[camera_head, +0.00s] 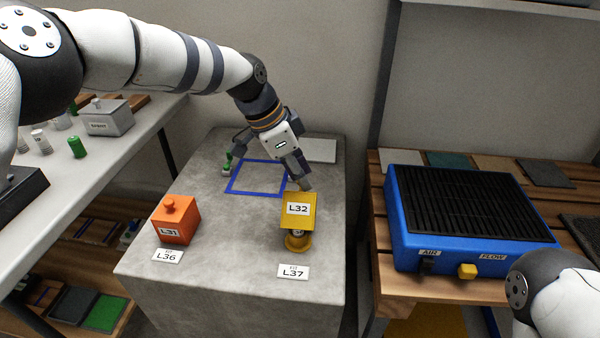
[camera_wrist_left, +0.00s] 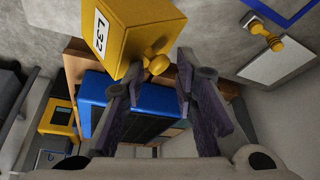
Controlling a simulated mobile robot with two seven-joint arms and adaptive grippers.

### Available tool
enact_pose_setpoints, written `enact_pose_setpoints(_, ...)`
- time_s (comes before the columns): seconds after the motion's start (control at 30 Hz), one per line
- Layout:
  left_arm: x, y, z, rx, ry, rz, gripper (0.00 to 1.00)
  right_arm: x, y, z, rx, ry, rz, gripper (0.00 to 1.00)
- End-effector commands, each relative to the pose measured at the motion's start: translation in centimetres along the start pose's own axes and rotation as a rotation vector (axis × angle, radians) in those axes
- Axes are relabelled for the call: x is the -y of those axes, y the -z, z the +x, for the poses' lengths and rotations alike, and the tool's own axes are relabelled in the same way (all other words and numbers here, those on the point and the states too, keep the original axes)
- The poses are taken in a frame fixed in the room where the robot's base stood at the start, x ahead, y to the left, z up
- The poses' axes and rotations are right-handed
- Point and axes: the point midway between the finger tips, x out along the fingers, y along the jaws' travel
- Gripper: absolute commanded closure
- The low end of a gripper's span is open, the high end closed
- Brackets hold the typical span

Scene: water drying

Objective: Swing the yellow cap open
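The yellow cap (camera_head: 299,222) is a box-like piece labelled L32, above a round yellow base (camera_head: 297,243) on the grey block's right side. In the left wrist view the cap (camera_wrist_left: 140,25) is at the upper left, with a small yellow knob (camera_wrist_left: 157,63) on its lower edge. My left gripper (camera_head: 304,184) is just behind the cap. Its fingers (camera_wrist_left: 157,70) are apart, and the knob appears between their tips; I cannot tell whether they touch it. My right gripper is out of view; only part of my right arm shows at the lower right.
An orange box (camera_head: 177,222) labelled L31 stands left on the grey block (camera_head: 225,250). A blue outline (camera_head: 240,190) and a white plate (camera_head: 319,151) lie behind. A blue unit (camera_head: 400,210) with a black grille sits on the wooden table to the right.

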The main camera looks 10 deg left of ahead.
Motion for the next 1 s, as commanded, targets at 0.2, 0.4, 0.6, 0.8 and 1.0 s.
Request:
enact_pose_setpoints(0.2, -0.5, -1.0, 1.1, 0.021, -0.017, 0.0, 0.63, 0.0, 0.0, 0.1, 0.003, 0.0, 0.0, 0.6)
enact_pose_setpoints(0.4, -0.4, -0.9, 1.0, 0.021, -0.016, 0.0, 0.63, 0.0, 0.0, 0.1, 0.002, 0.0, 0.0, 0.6)
enact_pose_setpoints(0.6, -0.3, -0.9, 0.8, 0.021, -0.015, -0.001, 0.63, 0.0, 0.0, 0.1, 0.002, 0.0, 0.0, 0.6)
enact_pose_setpoints(0.8, -0.2, -0.6, -3.3, 0.015, -0.01, -0.002, 0.63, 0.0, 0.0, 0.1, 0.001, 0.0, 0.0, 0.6)
enact_pose_setpoints(1.0, -0.4, -0.2, -8.6, 0.011, -0.011, 0.0, 0.63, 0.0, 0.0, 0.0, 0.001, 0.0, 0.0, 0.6)
